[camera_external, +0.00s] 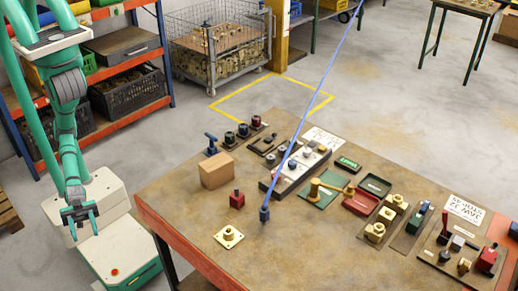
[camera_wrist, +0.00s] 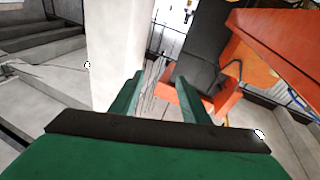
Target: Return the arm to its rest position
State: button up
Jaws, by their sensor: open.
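My gripper (camera_external: 80,218) hangs low at the left in the external view, beside the table and over my own pale base. Its jaws are open with nothing between them. The arm is folded down, with the upper links rising toward the top left corner. In the wrist view the two green fingers (camera_wrist: 166,92) stand apart, and no held part shows between them. The workbench (camera_external: 180,215) is to the right of the gripper, with a clear gap between them.
The bench holds a cardboard box (camera_external: 215,170), a red block (camera_external: 237,199), a brass flanged part (camera_external: 229,236) and several fixtures. A blue cable (camera_external: 318,93) hangs over it. A shelf rack (camera_external: 122,60) stands behind my arm. A wire cage (camera_external: 222,48) stands farther back. Grey floor is open behind the bench.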

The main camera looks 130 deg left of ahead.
jog(key=s+a+f+n+g+y, duration=0.1)
jog(key=s+a+g+y, duration=0.1)
jog(key=s+a, duration=0.4)
jog(key=s+a+f+g+y, duration=0.1)
jog(key=s+a+g+y, duration=0.1)
jog(key=s+a, duration=0.5)
jog(key=a+y, duration=0.1)
jog(key=a, duration=0.5)
jog(key=shift+s+a+f+n+y, duration=0.15)
jog(key=shift+a+f+n+y, duration=0.15)
jog(key=shift+n, duration=0.1)
jog(key=shift+d, duration=0.1)
jog(key=shift+c, duration=0.4)
dwell(0.8)
